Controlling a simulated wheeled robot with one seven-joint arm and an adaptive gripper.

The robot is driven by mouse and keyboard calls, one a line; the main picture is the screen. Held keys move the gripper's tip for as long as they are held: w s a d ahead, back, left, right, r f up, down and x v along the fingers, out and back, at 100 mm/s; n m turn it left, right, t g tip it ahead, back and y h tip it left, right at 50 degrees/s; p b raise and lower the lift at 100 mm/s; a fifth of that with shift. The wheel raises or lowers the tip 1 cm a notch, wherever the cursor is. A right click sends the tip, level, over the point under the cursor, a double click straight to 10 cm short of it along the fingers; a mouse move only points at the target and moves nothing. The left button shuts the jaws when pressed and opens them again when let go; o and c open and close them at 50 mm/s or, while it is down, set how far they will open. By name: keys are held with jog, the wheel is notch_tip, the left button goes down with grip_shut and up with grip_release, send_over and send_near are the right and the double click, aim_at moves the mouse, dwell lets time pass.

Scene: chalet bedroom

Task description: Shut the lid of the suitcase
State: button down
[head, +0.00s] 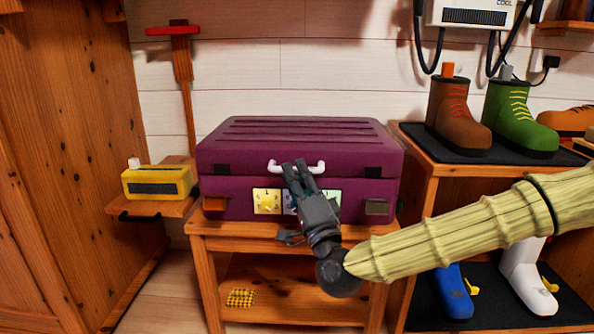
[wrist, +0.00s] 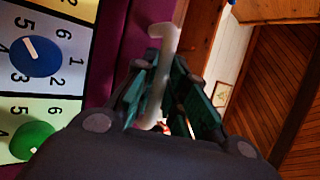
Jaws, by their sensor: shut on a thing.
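The purple suitcase (head: 235,196) lies on a wooden stand in the head view, its ridged lid (head: 300,135) down over the body. A thin dark seam shows between lid and body; I cannot tell whether it is latched. A white handle (head: 318,168) sits on the lid's front edge. My gripper (head: 298,170) is at the front of the suitcase, shut on the handle, which also shows between the fingers in the wrist view (wrist: 155,85). Numbered dials, one blue (wrist: 37,57) and one green (wrist: 33,138), are on the suitcase front. My gripper partly hides the dial panel.
The wooden stand (head: 208,262) has a lower shelf with a yellow checked item (head: 241,298). A yellow radio-like box (head: 158,182) is on a small shelf at left. A shoe rack (head: 412,185) with boots stands close at right, behind my arm. A wooden cabinet (head: 70,150) bounds the left.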

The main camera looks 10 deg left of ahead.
jog(key=shift+s+f, duration=0.1)
jog(key=shift+f, duration=0.8)
jog(key=c, duration=1.7)
grip_release()
jog(key=shift+f, duration=0.1)
jog(key=shift+d, duration=0.1)
jog(key=v, duration=1.1)
jog(key=shift+s+d, duration=0.25)
jog(key=shift+s, duration=0.15)
